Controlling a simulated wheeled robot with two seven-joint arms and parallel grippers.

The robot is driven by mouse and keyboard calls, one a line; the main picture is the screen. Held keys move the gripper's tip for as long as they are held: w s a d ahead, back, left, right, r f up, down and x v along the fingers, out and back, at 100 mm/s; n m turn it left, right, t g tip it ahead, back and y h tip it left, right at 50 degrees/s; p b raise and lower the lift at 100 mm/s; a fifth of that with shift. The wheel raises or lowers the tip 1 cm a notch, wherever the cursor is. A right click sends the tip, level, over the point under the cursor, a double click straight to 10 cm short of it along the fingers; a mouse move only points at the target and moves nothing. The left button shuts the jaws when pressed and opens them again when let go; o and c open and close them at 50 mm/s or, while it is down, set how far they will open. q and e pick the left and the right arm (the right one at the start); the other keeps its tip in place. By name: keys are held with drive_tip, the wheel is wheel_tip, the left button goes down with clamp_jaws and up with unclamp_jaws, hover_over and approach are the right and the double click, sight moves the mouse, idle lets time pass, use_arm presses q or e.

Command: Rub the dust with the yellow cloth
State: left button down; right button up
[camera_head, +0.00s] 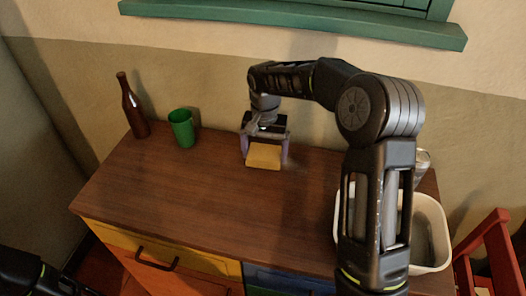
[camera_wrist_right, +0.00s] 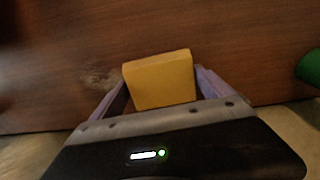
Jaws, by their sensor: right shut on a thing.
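The yellow cloth (camera_head: 263,156), a block-like pad, is between the fingers of my right gripper (camera_head: 265,149) at the back middle of the wooden cabinet top. The right gripper is shut on it and points down. In the right wrist view the cloth (camera_wrist_right: 160,80) sits between the two purple fingers, at or close above the wood; I cannot tell if it touches. A pale smudge of dust (camera_wrist_right: 100,77) lies on the wood just left of the cloth in that view. I cannot make out the dust clearly in the head view. My left gripper is out of view.
A brown bottle (camera_head: 133,108) and a green cup (camera_head: 182,128) stand at the back left of the cabinet top (camera_head: 200,200). A white bin (camera_head: 432,225) is at the right, partly behind my right arm. The wall is close behind. The front middle of the top is clear.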

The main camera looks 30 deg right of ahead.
sight(276, 153)
drive_tip(key=shift+s+d, duration=1)
drive_tip(key=shift+d, duration=0.15)
drive_tip(key=shift+d, duration=0.1)
drive_tip(key=shift+s+d+f+b, duration=0.2)
drive_tip(key=shift+s+d+b, duration=0.25)
drive_tip(key=shift+s+d, duration=0.75)
drive_tip(key=shift+d, duration=0.1)
drive_tip(key=shift+s+d, duration=1.15)
drive_tip(key=shift+d, duration=0.15)
